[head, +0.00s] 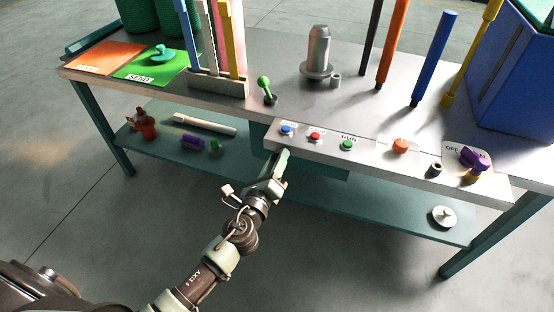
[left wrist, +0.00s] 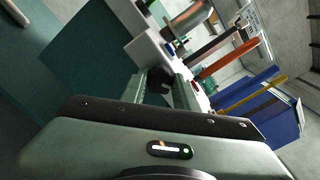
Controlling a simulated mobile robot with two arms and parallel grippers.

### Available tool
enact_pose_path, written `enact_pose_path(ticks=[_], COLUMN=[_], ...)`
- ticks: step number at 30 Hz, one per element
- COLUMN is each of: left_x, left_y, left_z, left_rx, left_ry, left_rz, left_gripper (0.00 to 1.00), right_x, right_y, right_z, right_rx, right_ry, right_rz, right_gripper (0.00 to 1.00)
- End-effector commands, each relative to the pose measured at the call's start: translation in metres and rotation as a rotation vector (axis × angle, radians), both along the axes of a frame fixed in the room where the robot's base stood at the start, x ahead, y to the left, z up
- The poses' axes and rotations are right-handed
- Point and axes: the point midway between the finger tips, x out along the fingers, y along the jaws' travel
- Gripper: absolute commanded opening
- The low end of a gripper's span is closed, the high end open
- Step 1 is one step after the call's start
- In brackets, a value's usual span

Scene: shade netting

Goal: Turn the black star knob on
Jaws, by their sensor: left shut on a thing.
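A black knob (left wrist: 158,80) shows between the two fingers of my left gripper (left wrist: 160,88) in the left wrist view. The fingers are shut on it, one on each side, and its outline is partly covered. In the head view my left gripper (head: 279,160) reaches the front face of the grey control ledge (head: 375,162), below the blue and red buttons. The knob is hidden there behind the gripper. Any on or off marking near it cannot be read. My right gripper is in neither view.
The ledge carries blue (head: 287,130), red (head: 315,136) and green (head: 347,145) buttons, an orange knob (head: 400,146), a short dark cylinder (head: 435,170) and a purple star knob (head: 473,157). Upright coloured bars and a blue bin (head: 510,75) stand behind. A lower shelf (head: 240,165) runs beneath.

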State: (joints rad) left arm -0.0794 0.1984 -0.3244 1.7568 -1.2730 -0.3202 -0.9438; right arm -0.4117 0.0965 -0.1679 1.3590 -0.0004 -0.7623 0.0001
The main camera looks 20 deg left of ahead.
Motion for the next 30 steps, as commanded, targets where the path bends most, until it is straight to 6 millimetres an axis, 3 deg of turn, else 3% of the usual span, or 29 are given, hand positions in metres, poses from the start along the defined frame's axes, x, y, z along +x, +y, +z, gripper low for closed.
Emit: enact_pose_path(ticks=[3,4,6,17,23,30], left_x=[-0.001,-0.001,-0.001,-0.004,-0.033,-0.069], left_y=[-0.001,-0.001,-0.001,0.000,0.001,0.002], left_z=[-0.002,-0.002,-0.001,-0.001,-0.003,-0.003], left_rx=[0.003,0.003,0.002,0.000,-0.001,0.001], left_ry=[0.002,0.002,0.002,0.002,0.004,0.003], left_rz=[-0.002,-0.002,-0.002,-0.001,-0.001,-0.001], left_gripper=[0.00,0.35,0.52,0.52,0.52,0.52], right_x=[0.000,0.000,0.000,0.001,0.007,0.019], right_y=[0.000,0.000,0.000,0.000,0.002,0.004], right_z=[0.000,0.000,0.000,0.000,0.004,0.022], right_rx=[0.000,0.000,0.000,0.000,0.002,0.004], right_ry=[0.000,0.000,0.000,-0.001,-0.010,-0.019], right_rz=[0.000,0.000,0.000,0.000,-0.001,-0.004], right_gripper=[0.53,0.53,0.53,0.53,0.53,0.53])
